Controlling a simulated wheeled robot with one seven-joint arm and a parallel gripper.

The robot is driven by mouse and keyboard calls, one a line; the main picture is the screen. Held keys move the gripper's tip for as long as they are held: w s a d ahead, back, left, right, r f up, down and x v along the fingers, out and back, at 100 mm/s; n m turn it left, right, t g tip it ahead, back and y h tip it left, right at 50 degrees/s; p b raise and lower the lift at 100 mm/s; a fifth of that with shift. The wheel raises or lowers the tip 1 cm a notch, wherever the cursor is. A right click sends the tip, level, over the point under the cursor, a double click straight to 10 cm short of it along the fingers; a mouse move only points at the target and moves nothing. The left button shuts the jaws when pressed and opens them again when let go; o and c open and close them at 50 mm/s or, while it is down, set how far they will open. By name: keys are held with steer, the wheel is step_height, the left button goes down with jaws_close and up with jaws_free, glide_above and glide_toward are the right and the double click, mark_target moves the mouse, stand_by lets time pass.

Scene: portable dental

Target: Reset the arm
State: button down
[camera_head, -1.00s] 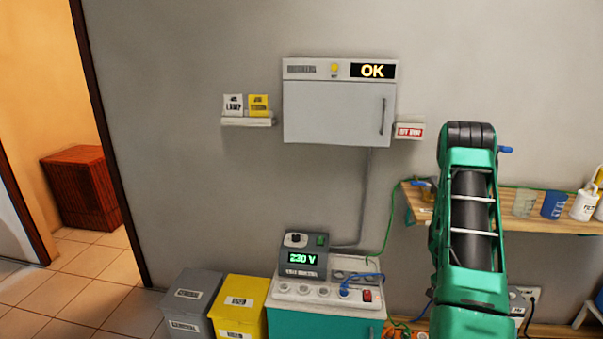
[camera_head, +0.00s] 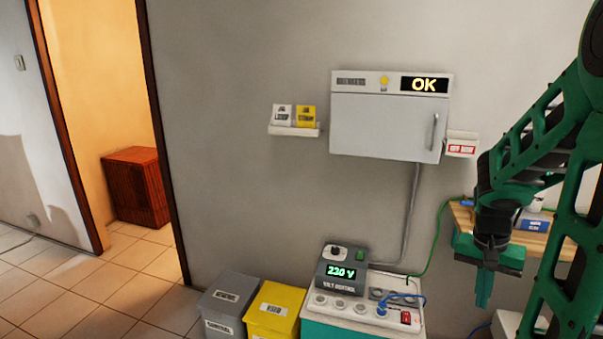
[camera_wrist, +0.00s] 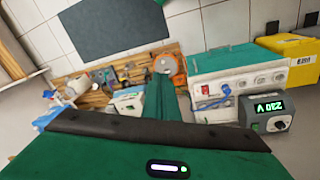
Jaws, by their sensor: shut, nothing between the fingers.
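My arm is green and black and fills the right side of the head view. My gripper (camera_head: 483,285) hangs below the wrist, pointing down, with its fingers together and nothing held. It is to the right of the white-topped teal cabinet (camera_head: 345,319) and in front of the wooden shelf (camera_head: 462,222). In the wrist view the green fingers (camera_wrist: 160,97) reach up from the gripper body, closed and empty.
A wall cabinet (camera_head: 385,125) reads OK, with small shelves beside it. The doorway floor is clear. The wrist view shows a cluttered wooden surface (camera_wrist: 92,98).

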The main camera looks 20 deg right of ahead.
steer(key=s+a+r+n+y, duration=0.1)
steer(key=s+a+r+n, duration=0.4)
steer(key=s+a, duration=0.6)
steer(key=shift+a+r+t+y, duration=0.35)
steer(key=shift+a+r, duration=0.2)
steer(key=shift+a, duration=0.5)
